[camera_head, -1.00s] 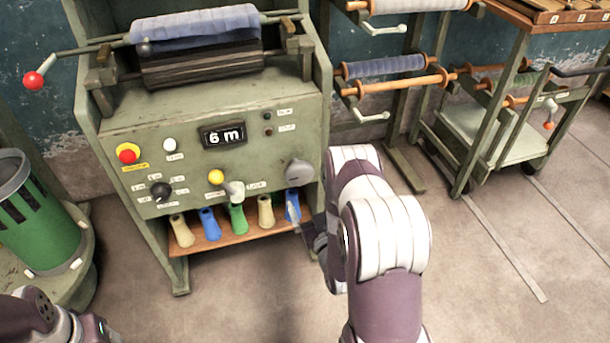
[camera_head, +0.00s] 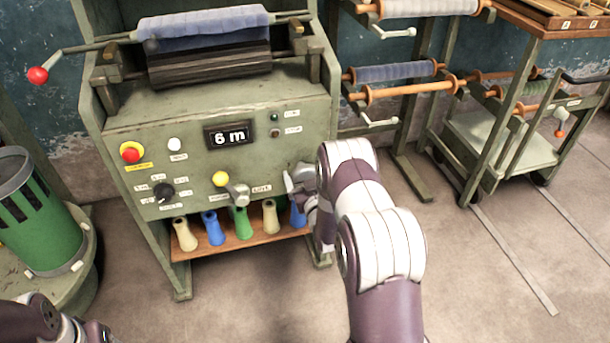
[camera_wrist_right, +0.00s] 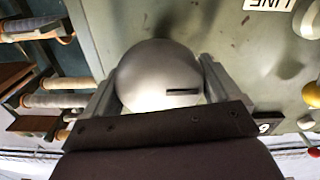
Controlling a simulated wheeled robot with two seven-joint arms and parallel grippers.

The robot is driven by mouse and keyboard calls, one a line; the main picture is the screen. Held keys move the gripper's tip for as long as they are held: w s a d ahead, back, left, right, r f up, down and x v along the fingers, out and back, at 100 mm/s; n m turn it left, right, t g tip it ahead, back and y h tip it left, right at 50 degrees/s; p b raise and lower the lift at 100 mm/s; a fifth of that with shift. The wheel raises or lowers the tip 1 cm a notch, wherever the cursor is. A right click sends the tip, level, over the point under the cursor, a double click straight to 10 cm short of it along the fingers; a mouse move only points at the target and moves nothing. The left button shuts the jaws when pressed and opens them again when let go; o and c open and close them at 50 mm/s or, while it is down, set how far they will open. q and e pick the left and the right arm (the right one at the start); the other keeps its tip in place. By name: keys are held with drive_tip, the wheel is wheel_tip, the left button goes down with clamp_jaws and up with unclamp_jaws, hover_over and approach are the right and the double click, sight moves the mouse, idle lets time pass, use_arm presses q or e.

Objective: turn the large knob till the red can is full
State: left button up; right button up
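The large knob (camera_wrist_right: 158,68) is a silver dome with a dark slot mark, at the lower right of the machine's green panel (camera_head: 225,165). In the head view my right gripper (camera_head: 298,182) covers most of it. In the right wrist view the two fingers stand on either side of the knob, close to its edges; I cannot tell whether they touch it. No red can is in view. A green can (camera_head: 45,225) with dark slots and a grey rim stands at the left; its contents are not clear. My left gripper's fingers are out of view; only part of that arm shows, lower left.
The display (camera_head: 228,135) reads "6 m". Several cones (camera_head: 241,222) stand on the shelf below. Roller racks and a cart (camera_head: 510,140) stand right.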

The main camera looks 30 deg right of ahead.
drive_tip(key=shift+m, duration=0.4)
drive_tip(key=m, duration=0.4)
drive_tip(key=shift+d+m+p, duration=0.1)
drive_tip(key=shift+m+p, duration=0.25)
drive_tip(key=shift+m, duration=0.05)
drive_tip(key=m, duration=0.6)
drive_tip(key=shift+p, duration=0.35)
drive_tip(key=m, duration=0.6)
drive_tip(key=shift+s+d+f+m+p, duration=0.1)
drive_tip(key=shift+f+m+p, duration=0.05)
drive_tip(key=shift+m+p, duration=0.2)
drive_tip(key=m, duration=0.5)
drive_tip(key=shift+f, duration=0.1)
drive_tip(key=shift+m, duration=0.35)
